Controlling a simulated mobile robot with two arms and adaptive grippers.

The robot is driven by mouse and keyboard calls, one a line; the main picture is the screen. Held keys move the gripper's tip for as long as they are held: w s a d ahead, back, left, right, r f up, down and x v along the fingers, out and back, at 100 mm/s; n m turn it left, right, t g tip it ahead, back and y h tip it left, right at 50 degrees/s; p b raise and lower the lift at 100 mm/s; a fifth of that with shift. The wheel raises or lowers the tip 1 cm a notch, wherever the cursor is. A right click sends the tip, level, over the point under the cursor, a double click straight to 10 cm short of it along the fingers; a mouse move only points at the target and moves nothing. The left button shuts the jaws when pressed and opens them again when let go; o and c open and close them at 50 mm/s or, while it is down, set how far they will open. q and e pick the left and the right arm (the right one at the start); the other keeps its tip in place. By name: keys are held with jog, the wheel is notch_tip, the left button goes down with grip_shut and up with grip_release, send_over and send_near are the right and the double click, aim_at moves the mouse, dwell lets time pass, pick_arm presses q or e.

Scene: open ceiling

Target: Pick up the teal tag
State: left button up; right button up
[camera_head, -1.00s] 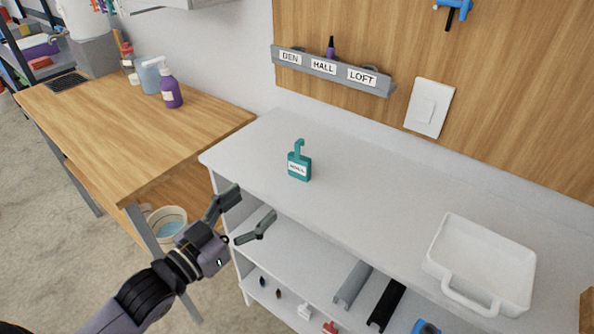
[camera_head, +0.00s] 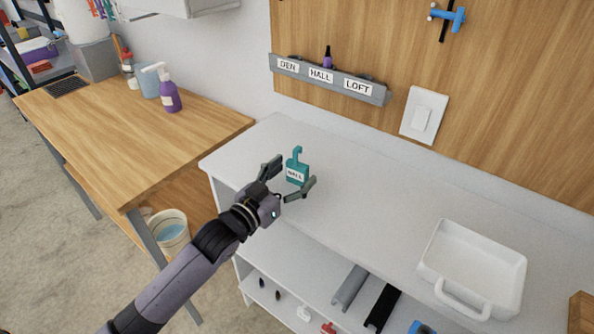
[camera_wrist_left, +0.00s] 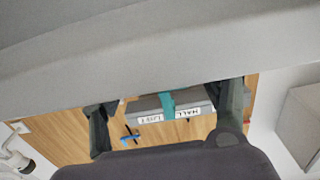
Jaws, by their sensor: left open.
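The teal tag (camera_head: 297,172) stands upright on the white counter (camera_head: 370,205) near its left end. It has a hooked top and a white label that reads HALL. My left gripper (camera_head: 296,169) is open, with one finger on each side of the tag's near face. I cannot tell whether the fingers touch it. In the left wrist view a teal part of the tag (camera_wrist_left: 167,102) shows between the two open fingers (camera_wrist_left: 165,115). My right gripper is out of view.
A grey wall rail (camera_head: 330,79) labelled DEN, HALL and LOFT holds a purple item. A white tray (camera_head: 430,268) stands on the counter's right. A wooden table (camera_head: 130,140) with a purple pump bottle (camera_head: 169,95) is at left. The counter between tag and tray is clear.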

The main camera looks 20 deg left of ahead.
pick_arm(q)
jog(key=shift+x, duration=1.2)
jog(key=shift+s, duration=0.1)
jog(key=c, duration=1.2)
jog(key=shift+c, duration=0.3)
